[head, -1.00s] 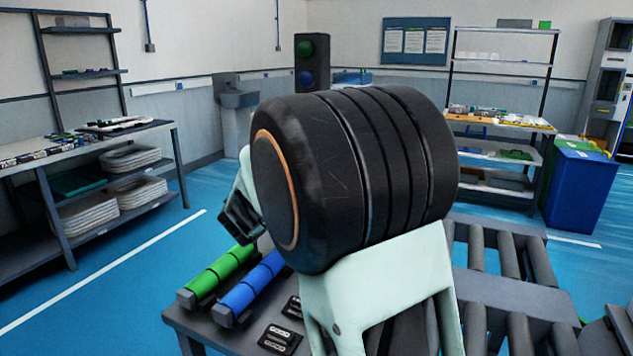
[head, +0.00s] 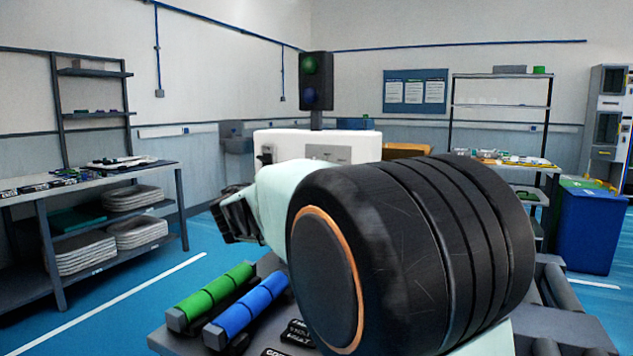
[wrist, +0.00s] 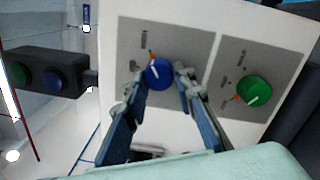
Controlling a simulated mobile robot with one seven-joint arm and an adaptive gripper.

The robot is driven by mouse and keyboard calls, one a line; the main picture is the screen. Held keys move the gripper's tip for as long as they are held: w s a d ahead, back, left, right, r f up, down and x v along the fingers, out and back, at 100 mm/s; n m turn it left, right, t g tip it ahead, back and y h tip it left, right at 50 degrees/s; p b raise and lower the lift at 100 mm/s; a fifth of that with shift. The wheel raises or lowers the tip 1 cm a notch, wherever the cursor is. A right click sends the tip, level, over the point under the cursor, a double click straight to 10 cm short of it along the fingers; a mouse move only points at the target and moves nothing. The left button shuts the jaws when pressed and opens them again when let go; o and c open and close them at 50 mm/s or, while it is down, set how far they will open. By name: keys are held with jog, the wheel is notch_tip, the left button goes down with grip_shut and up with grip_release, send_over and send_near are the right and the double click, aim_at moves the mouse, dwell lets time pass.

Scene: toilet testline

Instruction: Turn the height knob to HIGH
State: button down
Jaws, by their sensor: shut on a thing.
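In the wrist view, a blue knob (wrist: 158,73) with a white pointer line and an orange mark sits on a grey plate (wrist: 135,40) of a white panel (wrist: 100,20). My gripper (wrist: 158,82) has one finger on each side of the blue knob and is shut on it. A green knob (wrist: 253,90) with its own orange mark is on a second grey plate to the right, apart from the fingers. The small labels are too blurred to read, so which knob is for height cannot be told. In the head view, my arm hides the knobs.
The white machine (head: 285,147) stands behind my arm, with a signal post (head: 316,82) bearing a green and a blue lamp. Green (head: 215,297) and blue (head: 248,305) rollers lie in front. A workbench (head: 90,180) is at left and a blue bin (head: 585,235) at right.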

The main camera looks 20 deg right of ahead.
dwell(0.3)
jog(key=c, duration=1.6)
grip_release()
jog(key=v, duration=1.2)
